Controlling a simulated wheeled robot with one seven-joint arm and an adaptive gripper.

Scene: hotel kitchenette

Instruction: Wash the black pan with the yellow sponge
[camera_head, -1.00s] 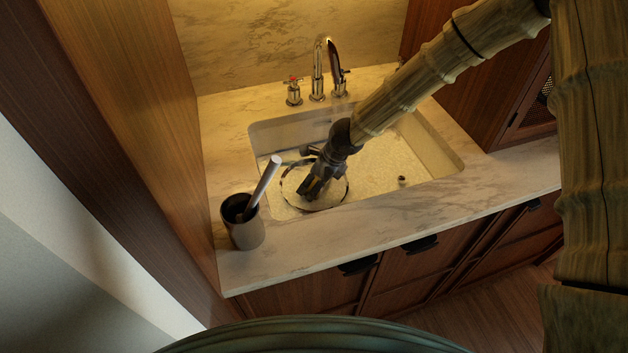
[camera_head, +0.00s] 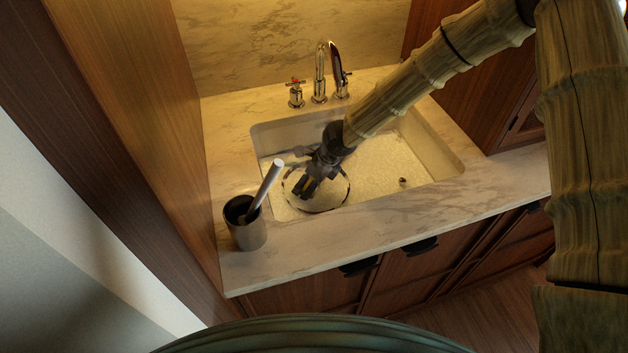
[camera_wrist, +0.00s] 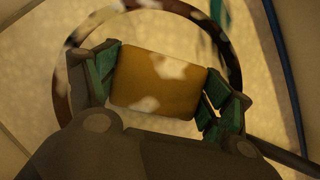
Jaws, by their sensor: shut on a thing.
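The black pan (camera_head: 328,209) lies in the front left of the sink. Its dark round rim shows, but its inside looks pale, much like the sink floor. My gripper (camera_head: 308,189) reaches down over the pan. In the wrist view my gripper (camera_wrist: 160,84) is shut on the yellow sponge (camera_wrist: 150,85), with one finger on each side. The sponge has pale patches on it and lies within the pan's rim (camera_wrist: 237,68) in that view. I cannot tell whether it touches the pan. The sponge is hidden by my gripper in the head view.
The sink (camera_head: 435,150) is set in a pale stone counter (camera_head: 330,230). A tap (camera_head: 320,75) with two handles stands behind it. A dark cup (camera_head: 246,232) holding a pale stick (camera_head: 266,185) stands at the left. The right part of the sink is clear.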

